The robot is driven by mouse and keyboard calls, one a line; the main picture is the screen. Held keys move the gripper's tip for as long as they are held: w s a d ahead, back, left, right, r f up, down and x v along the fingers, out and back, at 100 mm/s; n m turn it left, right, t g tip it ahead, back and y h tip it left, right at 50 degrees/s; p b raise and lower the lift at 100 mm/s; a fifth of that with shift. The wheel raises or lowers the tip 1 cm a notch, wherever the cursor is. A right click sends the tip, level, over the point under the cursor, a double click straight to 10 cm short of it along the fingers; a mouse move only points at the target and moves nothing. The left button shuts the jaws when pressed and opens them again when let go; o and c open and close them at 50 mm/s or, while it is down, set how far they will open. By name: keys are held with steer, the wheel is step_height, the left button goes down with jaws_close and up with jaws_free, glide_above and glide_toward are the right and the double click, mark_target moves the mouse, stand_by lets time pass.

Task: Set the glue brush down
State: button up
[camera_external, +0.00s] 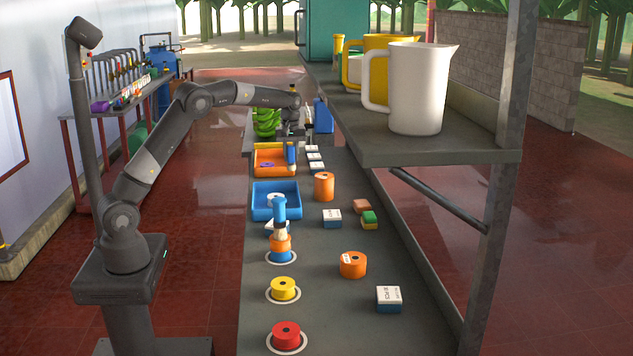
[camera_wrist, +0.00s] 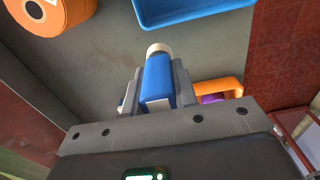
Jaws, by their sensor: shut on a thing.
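My gripper (camera_external: 291,140) is at the far end of the bench, shut on a blue glue brush (camera_external: 291,154) that points down by the orange tray (camera_external: 259,172). In the wrist view the brush (camera_wrist: 158,80) sits between the two fingers, blue with a pale round end pointing away from my palm. Whether its lower end touches anything is hard to tell. A similar blue-handled piece (camera_external: 280,208) stands upright on an orange spool (camera_external: 281,243) nearer the camera.
A blue tray (camera_external: 264,212) lies in front of the orange one. Yellow (camera_external: 283,289) and red (camera_external: 286,335) spools sit on white rings. Orange rolls (camera_external: 324,187) and small boxes (camera_external: 389,298) stand to the right. A shelf with jugs (camera_external: 417,88) overhangs the right side.

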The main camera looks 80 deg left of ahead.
steer(key=shift+s+a+f, duration=0.1)
steer(key=shift+a+f, duration=0.95)
steer(key=shift+f, duration=0.25)
steer(key=shift+s+a+f, duration=0.1)
steer(key=shift+a+f, duration=0.95)
steer(key=shift+f, duration=0.25)
steer(key=shift+s+a+f, duration=0.1)
steer(key=shift+a+f, duration=0.95)
steer(key=shift+f, duration=0.25)
steer(key=shift+f, duration=0.1)
steer(key=o, duration=1)
